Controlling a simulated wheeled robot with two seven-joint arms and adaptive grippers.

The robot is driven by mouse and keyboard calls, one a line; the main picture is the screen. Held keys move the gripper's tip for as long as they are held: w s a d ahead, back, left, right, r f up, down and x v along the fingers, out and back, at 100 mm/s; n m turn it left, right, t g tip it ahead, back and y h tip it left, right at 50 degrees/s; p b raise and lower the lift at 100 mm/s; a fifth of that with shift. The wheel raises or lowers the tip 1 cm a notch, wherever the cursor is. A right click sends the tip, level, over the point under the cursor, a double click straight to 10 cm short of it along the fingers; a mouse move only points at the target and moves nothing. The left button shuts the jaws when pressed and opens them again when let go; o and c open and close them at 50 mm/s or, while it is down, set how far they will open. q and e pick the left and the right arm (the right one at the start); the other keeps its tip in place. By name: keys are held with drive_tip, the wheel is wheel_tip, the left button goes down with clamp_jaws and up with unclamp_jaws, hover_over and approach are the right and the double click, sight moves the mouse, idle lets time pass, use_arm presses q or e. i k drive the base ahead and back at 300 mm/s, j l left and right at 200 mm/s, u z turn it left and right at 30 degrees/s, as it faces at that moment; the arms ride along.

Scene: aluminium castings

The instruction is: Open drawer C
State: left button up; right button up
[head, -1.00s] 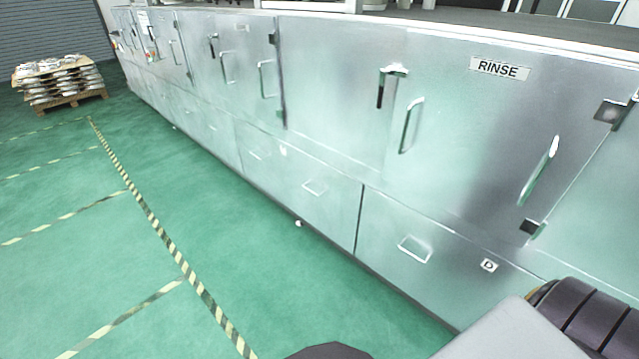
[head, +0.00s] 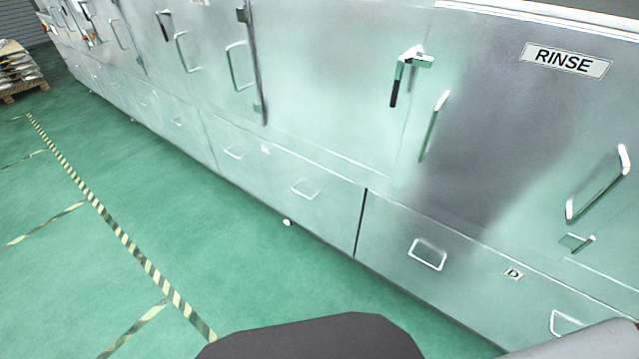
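A row of steel drawers runs along the bottom of the cabinets in the head view. The drawer marked D (head: 470,274) is at the right, shut, with two bar handles, one left (head: 428,253) and one right (head: 567,322) of its label (head: 513,273). The drawer to its left (head: 335,202) is also shut, with a left handle (head: 234,152) and a right handle (head: 305,189). A small mark (head: 265,149) between them is too small to read, so I cannot tell which drawer is C. Neither gripper shows.
Cabinet doors with handles and latches stand above the drawers; one carries a RINSE sign (head: 565,60). Green floor (head: 150,230) with striped tape (head: 120,232) is open at the left. A small white object (head: 287,222) sits by the drawer base. A loaded pallet (head: 18,72) stands far left.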

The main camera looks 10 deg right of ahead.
sight(329, 205)
drive_tip(key=i+j+z, duration=0.2)
drive_tip(key=i+z, duration=0.25)
drive_tip(key=i+j+z, duration=0.45)
drive_tip(key=i+l, duration=0.05)
